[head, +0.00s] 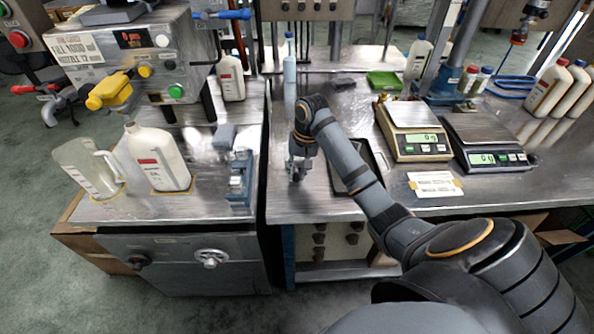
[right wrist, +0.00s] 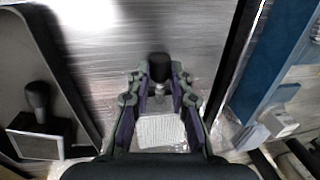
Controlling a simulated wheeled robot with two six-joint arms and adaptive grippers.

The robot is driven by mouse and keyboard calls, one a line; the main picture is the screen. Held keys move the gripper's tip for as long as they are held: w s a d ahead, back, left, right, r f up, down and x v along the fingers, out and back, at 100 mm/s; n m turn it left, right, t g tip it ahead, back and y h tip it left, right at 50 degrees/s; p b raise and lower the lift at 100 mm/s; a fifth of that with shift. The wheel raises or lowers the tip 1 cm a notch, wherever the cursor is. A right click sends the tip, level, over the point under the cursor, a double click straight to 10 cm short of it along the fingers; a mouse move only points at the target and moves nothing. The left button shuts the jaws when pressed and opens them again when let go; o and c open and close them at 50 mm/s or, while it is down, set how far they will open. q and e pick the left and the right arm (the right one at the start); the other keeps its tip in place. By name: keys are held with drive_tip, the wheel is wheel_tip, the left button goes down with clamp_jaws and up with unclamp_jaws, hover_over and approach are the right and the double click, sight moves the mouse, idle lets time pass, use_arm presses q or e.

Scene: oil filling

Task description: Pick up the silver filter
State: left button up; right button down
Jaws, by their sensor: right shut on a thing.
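My right gripper (head: 297,172) reaches down over the left part of the steel table. In the right wrist view, my right gripper (right wrist: 160,85) is shut on the silver filter (right wrist: 160,130), a pale mesh plate with a black knob standing between the fingertips. In the head view the filter is too small and hidden by the gripper to make out. Whether it touches the table is not clear. My left gripper is in neither view.
A dark tray (head: 380,150) lies right of the gripper; the wrist view shows another black-knobbed piece (right wrist: 37,100) in it. Two scales (head: 413,130) stand further right. A blue fixture (head: 240,180) and white jugs (head: 157,158) stand on the left bench, across a gap.

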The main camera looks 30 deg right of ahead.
drive_tip(key=r, duration=0.1)
drive_tip(key=r+p, duration=0.1)
drive_tip(key=r, duration=0.1)
drive_tip(key=s+r+p, duration=0.1)
drive_tip(key=shift+a+r, duration=0.15)
drive_tip(key=shift+a, duration=0.15)
drive_tip(key=s+a+r+p, duration=0.7)
drive_tip(key=s+p, duration=0.3)
drive_tip(key=p, duration=0.1)
drive_tip(key=shift+s+a+r, duration=0.25)
drive_tip(key=shift+a+r, duration=0.05)
